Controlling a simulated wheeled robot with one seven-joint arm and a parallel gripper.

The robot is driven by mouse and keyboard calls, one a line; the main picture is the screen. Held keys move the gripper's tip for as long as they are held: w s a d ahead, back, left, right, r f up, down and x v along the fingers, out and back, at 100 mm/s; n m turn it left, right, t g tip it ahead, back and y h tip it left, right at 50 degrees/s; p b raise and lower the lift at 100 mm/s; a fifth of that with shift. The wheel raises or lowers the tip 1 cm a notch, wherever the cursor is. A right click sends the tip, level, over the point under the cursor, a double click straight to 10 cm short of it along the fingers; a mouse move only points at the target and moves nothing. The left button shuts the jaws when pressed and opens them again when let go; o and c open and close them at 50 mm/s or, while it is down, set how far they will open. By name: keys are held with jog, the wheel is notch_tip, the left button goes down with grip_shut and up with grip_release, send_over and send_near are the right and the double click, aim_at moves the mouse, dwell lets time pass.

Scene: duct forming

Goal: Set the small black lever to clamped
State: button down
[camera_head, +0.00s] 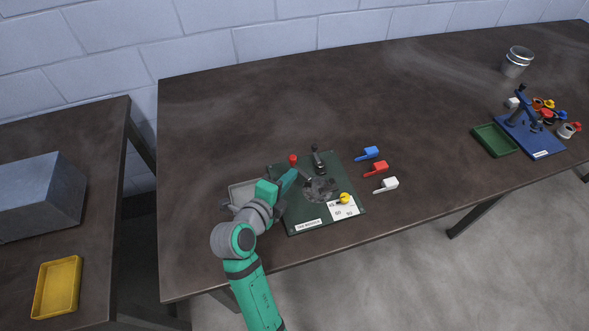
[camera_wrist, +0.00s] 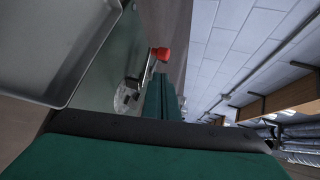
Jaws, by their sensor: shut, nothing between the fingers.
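A dark green board (camera_head: 300,220) lies on the dark table and carries several levers. A lever with a black knob (camera_head: 317,157) stands upright-looking at the back of the board. A red knob (camera_head: 293,159) is to its left, and also shows in the wrist view (camera_wrist: 160,53). A yellow knob (camera_head: 344,198) is at the board's right front. My gripper (camera_head: 290,180) is shut and empty over the left part of the board, just in front of the red knob. Its fingers (camera_wrist: 162,95) point toward the red knob in the wrist view. The black lever is not clearly visible there.
A grey tray (camera_head: 240,190) is at the board's left, partly hidden by my arm. Blue (camera_head: 369,153), red (camera_head: 376,169) and white (camera_head: 387,185) tools lie to the right. A green tray (camera_head: 494,140) and a blue board (camera_head: 530,137) are far right. The table between is clear.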

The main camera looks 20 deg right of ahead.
send_near(313, 148)
jog(key=x, duration=0.5)
jog(key=shift+s+f, duration=0.1)
jog(key=shift+f, duration=0.3)
jog(key=shift+w+d, duration=0.35)
jog(key=shift+w, duration=0.05)
jog(key=shift+w+d+r, duration=0.1)
jog(key=shift+w+d, duration=0.15)
jog(key=shift+w, duration=0.45)
jog(key=shift+w+d+r, duration=0.15)
jog(key=shift+w+d, duration=0.05)
jog(key=shift+d, duration=0.2)
dwell(1.6)
jog(key=shift+s+a+f, duration=0.25)
jog(key=shift+s, duration=0.25)
dwell(0.4)
jog(key=shift+s+a, duration=0.15)
jog(key=shift+a, duration=0.1)
jog(key=v, duration=1)
jog(key=shift+s+d+r, duration=0.15)
jog(key=shift+s+d, duration=0.05)
jog(key=shift+s, duration=0.05)
